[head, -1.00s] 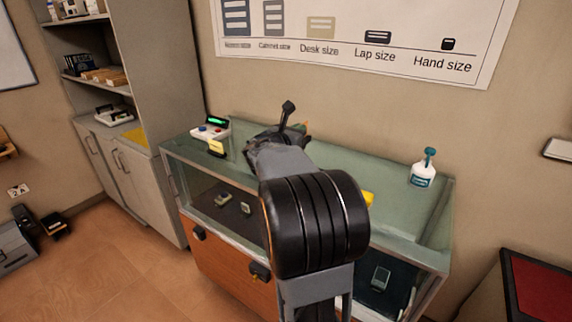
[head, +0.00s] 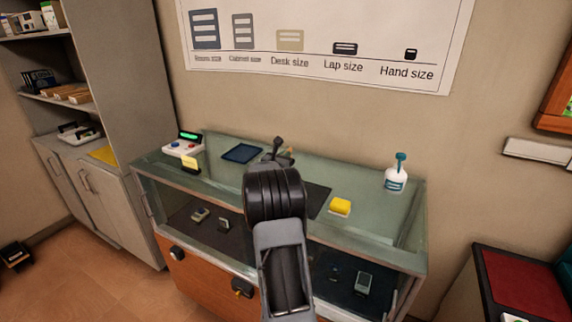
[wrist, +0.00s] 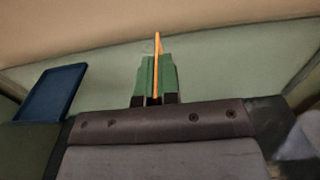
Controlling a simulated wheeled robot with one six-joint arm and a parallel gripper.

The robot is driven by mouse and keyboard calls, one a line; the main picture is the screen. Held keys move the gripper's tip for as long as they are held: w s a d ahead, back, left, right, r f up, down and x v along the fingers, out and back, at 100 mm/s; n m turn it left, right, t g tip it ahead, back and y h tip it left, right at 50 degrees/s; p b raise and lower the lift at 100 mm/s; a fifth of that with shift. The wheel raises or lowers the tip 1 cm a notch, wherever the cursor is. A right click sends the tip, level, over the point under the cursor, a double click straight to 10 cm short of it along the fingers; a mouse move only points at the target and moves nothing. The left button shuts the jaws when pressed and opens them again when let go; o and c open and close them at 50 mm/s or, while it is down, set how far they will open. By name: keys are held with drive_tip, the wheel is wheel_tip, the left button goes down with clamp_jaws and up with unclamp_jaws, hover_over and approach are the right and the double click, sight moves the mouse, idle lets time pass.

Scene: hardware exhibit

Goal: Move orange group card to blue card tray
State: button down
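The orange card (wrist: 157,62) shows as a thin upright edge in the wrist view, between the two green fingertips of my gripper (wrist: 156,82). My gripper looks shut on it. The blue card tray (head: 242,153) lies flat on the glass counter, just left of my gripper. It also shows in the wrist view (wrist: 54,95), left of and apart from the card. The tray looks empty.
The glass counter (head: 380,222) also holds a button device with a green display (head: 184,144), a small yellow sign (head: 190,163), a dark mat (head: 317,200), a yellow block (head: 340,206) and a pump bottle (head: 397,176). The counter between block and bottle is clear.

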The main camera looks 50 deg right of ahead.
drive_tip(key=shift+w+d+f, duration=0.1)
drive_tip(key=shift+d+f, duration=0.25)
drive_tip(key=shift+f, duration=0.1)
drive_tip(key=shift+f+p, duration=0.3)
drive_tip(key=shift+f, duration=1.3)
drive_tip(key=shift+f, duration=0.15)
drive_tip(key=c, duration=1.4)
unclamp_jaws()
drive_tip(key=shift+o, duration=0.2)
